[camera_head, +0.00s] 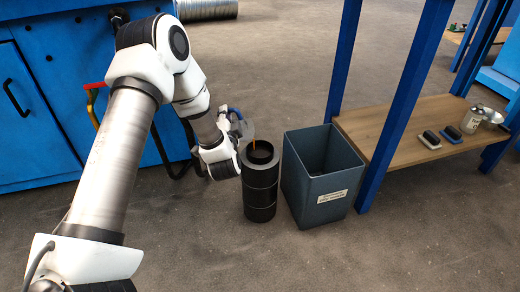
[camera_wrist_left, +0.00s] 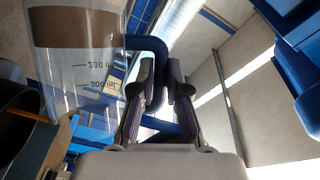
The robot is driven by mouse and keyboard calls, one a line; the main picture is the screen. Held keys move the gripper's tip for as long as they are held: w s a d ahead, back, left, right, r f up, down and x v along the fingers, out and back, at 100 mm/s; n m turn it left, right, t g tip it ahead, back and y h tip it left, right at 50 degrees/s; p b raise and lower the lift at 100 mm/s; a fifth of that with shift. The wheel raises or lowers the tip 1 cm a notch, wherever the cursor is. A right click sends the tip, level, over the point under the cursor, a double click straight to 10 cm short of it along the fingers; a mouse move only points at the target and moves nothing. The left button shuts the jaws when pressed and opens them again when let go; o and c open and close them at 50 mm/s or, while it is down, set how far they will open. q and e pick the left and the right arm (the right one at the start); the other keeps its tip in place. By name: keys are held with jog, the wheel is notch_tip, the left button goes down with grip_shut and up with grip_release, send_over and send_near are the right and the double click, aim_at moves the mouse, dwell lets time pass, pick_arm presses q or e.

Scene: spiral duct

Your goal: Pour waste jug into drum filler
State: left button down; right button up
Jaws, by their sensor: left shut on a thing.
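The waste jug (camera_wrist_left: 75,75) is a clear measuring jug with a blue handle (camera_wrist_left: 150,44) and brown liquid inside. My left gripper (camera_wrist_left: 160,88) is shut on the handle. In the head view the jug (camera_head: 241,129) is tilted beside and above the drum filler (camera_head: 261,196), a dark upright cylinder with a grey rim and open top. A thin orange-brown streak (camera_head: 252,143) shows at the drum's opening, apparently liquid. The drum's dark opening also shows at the left of the wrist view (camera_wrist_left: 12,112). My wrist partly hides the jug in the head view. My right gripper is out of view.
A grey open bin (camera_head: 322,180) with a label stands just right of the drum. Behind it is a blue-posted wooden shelf (camera_head: 420,125) with small items. A blue cabinet (camera_head: 40,110) stands at left. The floor in front is clear.

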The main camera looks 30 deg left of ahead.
aim_at(241, 123)
pick_arm(q)
jog(key=shift+d+r+m, duration=0.25)
jog(key=shift+m, duration=0.05)
dwell(0.8)
jog(key=shift+w+d+f+m+t+y, duration=0.1)
jog(key=shift+w+d+m+t+y, duration=0.1)
jog(key=shift+d+m, duration=0.35)
jog(key=shift+w+d+f+m+t+y, duration=0.1)
jog(key=shift+w+d+m+t, duration=0.2)
jog(key=shift+d, duration=0.35)
dwell(1.2)
jog(key=shift+w+d+r+m+t+p, duration=0.1)
jog(key=shift+d+r+m+t+p, duration=0.15)
jog(key=shift+d+m+p, duration=0.35)
jog(key=shift+d+r+m+t+p, duration=0.2)
jog(key=shift+d+m+p, duration=0.15)
jog(key=shift+m+p, duration=0.25)
dwell(1.5)
